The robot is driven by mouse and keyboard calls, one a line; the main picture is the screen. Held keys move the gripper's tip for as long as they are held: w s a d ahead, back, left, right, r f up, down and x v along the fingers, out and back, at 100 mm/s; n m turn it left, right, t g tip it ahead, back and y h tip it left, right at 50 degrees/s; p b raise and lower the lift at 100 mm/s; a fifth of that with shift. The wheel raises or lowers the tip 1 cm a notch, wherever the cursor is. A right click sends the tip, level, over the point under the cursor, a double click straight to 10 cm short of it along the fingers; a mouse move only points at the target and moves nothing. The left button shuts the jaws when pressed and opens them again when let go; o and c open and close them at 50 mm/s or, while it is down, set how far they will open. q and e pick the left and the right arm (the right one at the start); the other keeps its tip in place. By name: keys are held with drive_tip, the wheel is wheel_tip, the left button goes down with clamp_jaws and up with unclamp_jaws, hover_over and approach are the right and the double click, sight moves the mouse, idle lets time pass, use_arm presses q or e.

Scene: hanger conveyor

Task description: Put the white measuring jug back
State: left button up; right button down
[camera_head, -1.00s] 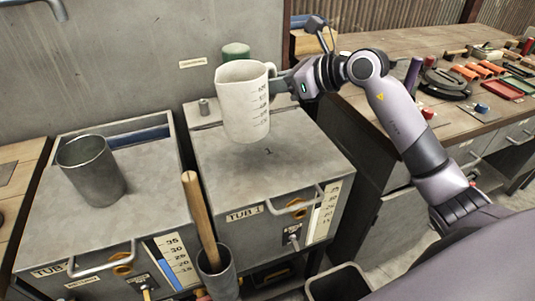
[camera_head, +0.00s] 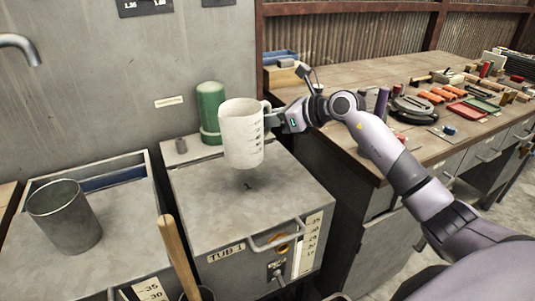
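The white measuring jug (camera_head: 241,134) is upright, with dark printed markings on its side. It appears held above the grey top of tub 1 (camera_head: 290,198), with a dark shadow patch below it. My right gripper (camera_head: 274,119) is at the jug's handle, on its right side, and appears shut on it. The fingertips are partly hidden by the jug and handle. My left gripper is not in view.
A green cylinder (camera_head: 210,108) stands behind the jug. A grey metal cup (camera_head: 65,217) stands on the left tub. A wooden handle (camera_head: 178,257) rises in front. The workbench (camera_head: 350,75) at right carries several tools.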

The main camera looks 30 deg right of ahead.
wheel_tip(320, 180, down, 10)
drive_tip(key=shift+r, duration=0.1)
idle(0.4)
drive_tip(key=c, duration=1)
unclamp_jaws()
drive_tip(key=shift+c, duration=0.2)
drive_tip(key=b+v, duration=0.1)
drive_tip(key=v, duration=1.1)
drive_tip(key=shift+a, duration=0.1)
